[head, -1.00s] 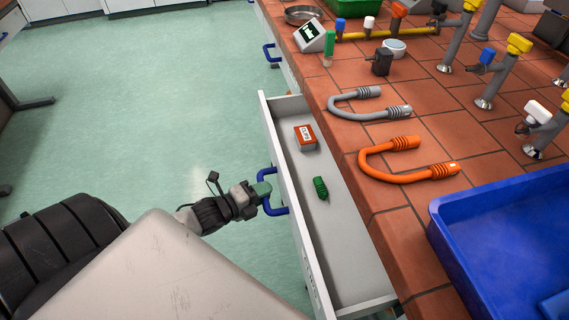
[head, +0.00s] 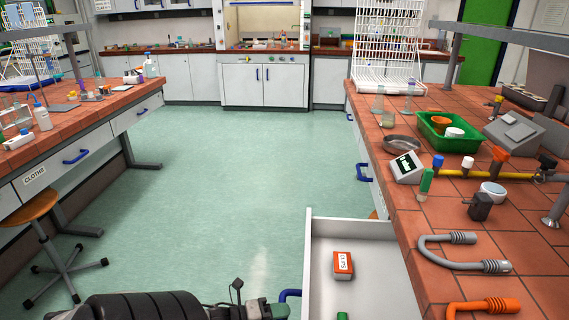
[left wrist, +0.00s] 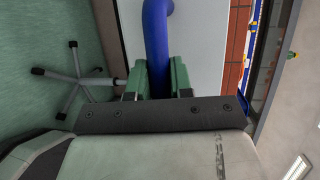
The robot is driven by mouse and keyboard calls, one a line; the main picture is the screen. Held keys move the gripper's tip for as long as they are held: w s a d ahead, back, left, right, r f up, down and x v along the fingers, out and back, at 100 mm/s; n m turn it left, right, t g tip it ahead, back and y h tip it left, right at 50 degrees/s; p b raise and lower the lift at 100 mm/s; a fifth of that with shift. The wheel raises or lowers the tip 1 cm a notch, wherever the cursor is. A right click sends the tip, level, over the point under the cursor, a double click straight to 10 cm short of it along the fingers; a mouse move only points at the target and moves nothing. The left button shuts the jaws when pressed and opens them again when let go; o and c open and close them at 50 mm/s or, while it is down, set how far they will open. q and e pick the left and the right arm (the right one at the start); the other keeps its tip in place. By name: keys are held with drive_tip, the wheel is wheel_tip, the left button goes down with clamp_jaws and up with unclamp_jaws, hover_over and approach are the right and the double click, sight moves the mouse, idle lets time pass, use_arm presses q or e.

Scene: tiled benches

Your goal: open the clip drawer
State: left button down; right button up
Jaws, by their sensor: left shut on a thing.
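The clip drawer (head: 322,262) is pulled out from under the right-hand tiled bench. Inside it lie an orange box with a CLIPS label (head: 343,264) and a green item (head: 342,316), cut off by the lower edge. My left gripper (head: 280,309) is at the drawer's front, at the bottom of the head view. It is shut on the blue drawer handle (head: 290,294). In the left wrist view the green fingers (left wrist: 160,76) stand on both sides of the blue handle (left wrist: 157,35). My right gripper is not in view.
The right bench (head: 425,262) holds a grey hose (head: 450,250), an orange hose (head: 485,306), a green tray (head: 450,143) and a small display device (head: 406,167). A stool (head: 38,212) stands by the left bench. The green floor between the benches is clear.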

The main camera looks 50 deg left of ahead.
use_arm(q)
drive_tip(key=c, duration=1)
unclamp_jaws()
drive_tip(key=shift+s, duration=0.1)
drive_tip(key=v, duration=1)
drive_tip(key=shift+s+a+r, duration=0.1)
drive_tip(key=shift+s+a, duration=0.05)
drive_tip(key=shift+s, duration=0.15)
